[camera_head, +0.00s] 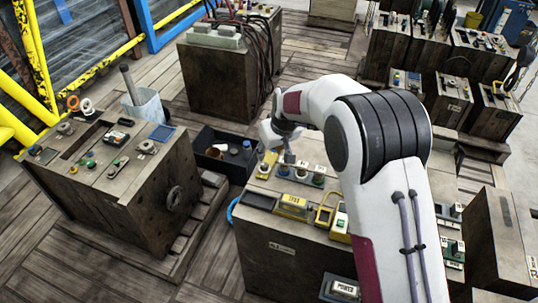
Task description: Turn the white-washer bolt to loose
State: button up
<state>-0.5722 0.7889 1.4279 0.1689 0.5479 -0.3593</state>
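A row of small bolt-like or knob-like fittings stands on top of the wooden box at centre right, each with a pale label behind it. My gripper (287,157) points down just above the row, near the bluish fitting. It looks small and is seen partly from behind, so I cannot tell whether its fingers are open or touching anything.
Yellow block-like devices (292,205) and a yellow frame (326,214) stand in front of the row. A black bin (222,152) lies left of the box. Another control box (120,190) stands further left. My arm hides the box's right part.

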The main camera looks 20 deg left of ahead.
jog(key=shift+v, duration=0.75)
jog(key=s+d+f+g+h, duration=0.1)
jog(key=s+d+f, duration=0.2)
jog(key=s, duration=0.1)
jog(key=s+d+r+m+t, duration=0.1)
jog(key=s+d+r+m, duration=0.2)
jog(key=s+d+r, duration=0.5)
jog(key=s+d+r+m+t+h, duration=0.1)
jog(key=s+d+r+m, duration=0.2)
jog(key=s+d+r, duration=0.5)
jog(key=s+d+r+m+t+h, duration=0.1)
jog(key=s+d+r+m, duration=0.2)
jog(key=s+d+r, duration=0.5)
jog(key=s+d, duration=0.6)
jog(key=d, duration=0.6)
jog(key=shift+s, duration=0.3)
jog(key=shift+d+f, duration=0.1)
dwell(2.4)
